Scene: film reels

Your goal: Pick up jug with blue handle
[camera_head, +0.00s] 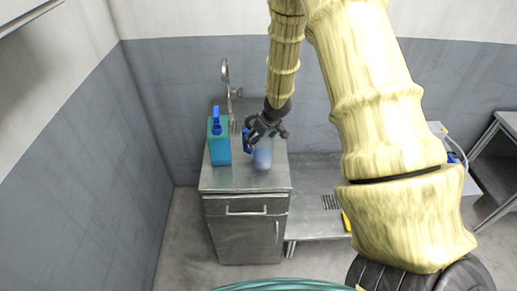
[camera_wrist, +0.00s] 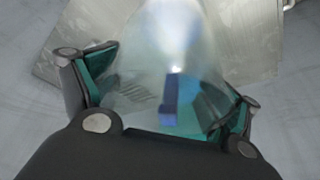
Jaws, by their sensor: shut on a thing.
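The jug (camera_head: 263,157) is translucent and pale blue, with a blue handle (camera_head: 247,141), and is at the right part of the steel cabinet top. My gripper (camera_head: 263,128) is over its upper part, and its fingers hide some of it. In the wrist view, the clear jug (camera_wrist: 165,50) is between my two teal-padded fingers, and the blue handle (camera_wrist: 170,100) shows near the middle. My gripper (camera_wrist: 165,95) is shut on the jug. I cannot tell whether the jug's base touches the cabinet top.
A teal jerrycan with a blue top (camera_head: 219,145) stands close to the left on the steel cabinet (camera_head: 245,180). A tall tap (camera_head: 227,80) rises behind, near the wall. A low metal platform (camera_head: 315,210) with a yellow item (camera_head: 346,221) lies to the right.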

